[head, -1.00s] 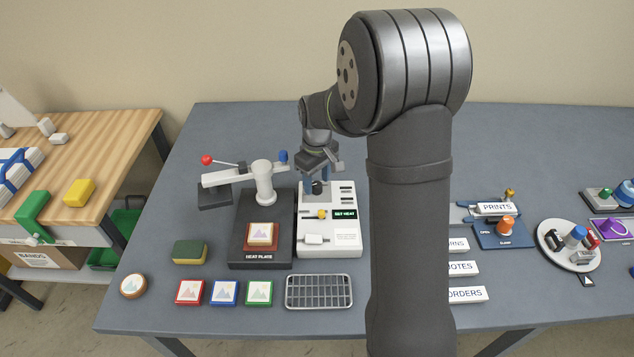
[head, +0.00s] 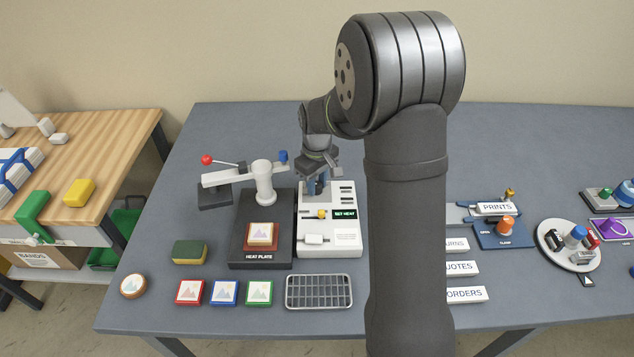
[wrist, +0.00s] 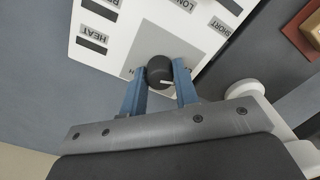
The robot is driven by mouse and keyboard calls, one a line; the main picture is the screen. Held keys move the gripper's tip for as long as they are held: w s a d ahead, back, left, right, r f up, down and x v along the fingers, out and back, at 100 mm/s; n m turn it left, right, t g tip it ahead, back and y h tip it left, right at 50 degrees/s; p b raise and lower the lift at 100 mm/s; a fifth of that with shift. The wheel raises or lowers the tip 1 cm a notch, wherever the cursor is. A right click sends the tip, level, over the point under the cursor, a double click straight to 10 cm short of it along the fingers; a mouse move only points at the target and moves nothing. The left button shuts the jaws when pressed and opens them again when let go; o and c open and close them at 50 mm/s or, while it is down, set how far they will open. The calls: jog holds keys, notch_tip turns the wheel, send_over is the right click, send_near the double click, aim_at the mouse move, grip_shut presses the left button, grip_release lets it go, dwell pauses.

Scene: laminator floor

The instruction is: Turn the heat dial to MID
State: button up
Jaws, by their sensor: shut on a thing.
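The heat dial is a small black knob (wrist: 159,70) with a pale pointer line, on the white control panel (head: 340,238). In the wrist view its pointer line lies toward the right finger, and its grey backing plate is partly covered. My gripper (wrist: 160,78) has its two blue fingers on either side of the knob, shut on it. In the head view my gripper (head: 317,188) hides the knob at the top left of the panel. A dark display on the panel reads SET HEAT (head: 345,213). The dial's setting letters are mostly hidden.
The heat plate (head: 258,256) stands close to the left of the panel, with a framed picture tile on it and a press arm with a red knob (head: 207,160) behind. A wire rack (head: 318,305) lies in front. A yellow slider (head: 321,214) sits on the panel.

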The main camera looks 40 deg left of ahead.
jog(key=m, duration=0.8)
jog(key=shift+m, duration=0.3)
jog(key=m, duration=0.4)
jog(key=shift+m, duration=2.6)
